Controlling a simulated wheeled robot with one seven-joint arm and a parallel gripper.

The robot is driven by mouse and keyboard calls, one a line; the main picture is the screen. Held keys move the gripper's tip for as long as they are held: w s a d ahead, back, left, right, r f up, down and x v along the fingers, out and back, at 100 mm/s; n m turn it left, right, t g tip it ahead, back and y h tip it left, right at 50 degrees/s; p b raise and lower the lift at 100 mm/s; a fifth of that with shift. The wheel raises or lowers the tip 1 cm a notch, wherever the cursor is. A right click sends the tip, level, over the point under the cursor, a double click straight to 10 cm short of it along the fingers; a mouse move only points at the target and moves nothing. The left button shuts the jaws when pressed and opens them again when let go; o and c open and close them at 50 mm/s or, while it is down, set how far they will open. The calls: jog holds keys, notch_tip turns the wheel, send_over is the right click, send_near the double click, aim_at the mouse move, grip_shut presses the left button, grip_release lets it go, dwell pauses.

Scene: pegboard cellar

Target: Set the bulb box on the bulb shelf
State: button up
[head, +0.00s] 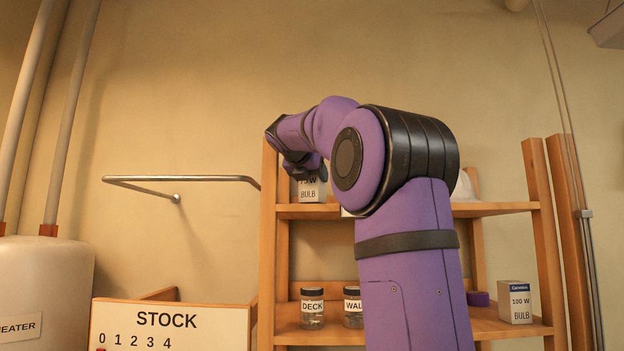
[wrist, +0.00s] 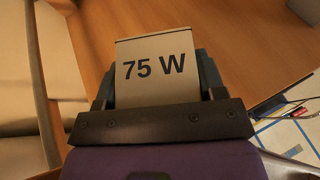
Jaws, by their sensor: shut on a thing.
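The bulb box (head: 309,190), marked "BULB" and partly covered by my gripper, is at the left end of the upper shelf (head: 297,211). In the wrist view the box's face (wrist: 155,68) reads "75 W" between the two dark fingers. My gripper (head: 304,165) is shut on it from above. The box's lower edge is at the level of the shelf board; I cannot tell whether it touches. A white label on the shelf edge is mostly hidden by my arm, so its words cannot be read.
The lower shelf (head: 290,331) holds a "DECK" jar (head: 312,308), a second jar (head: 353,307), a purple roll (head: 478,298) and a 100 W bulb box (head: 515,302). A STOCK board (head: 170,325) and metal rail (head: 185,179) are left. My arm hides the shelf's middle.

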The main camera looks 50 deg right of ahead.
jog(key=shift+f, duration=0.3)
jog(key=shift+f, duration=0.1)
jog(key=o, duration=0.7)
jog(key=v, duration=1.2)
jog(key=shift+a, duration=0.1)
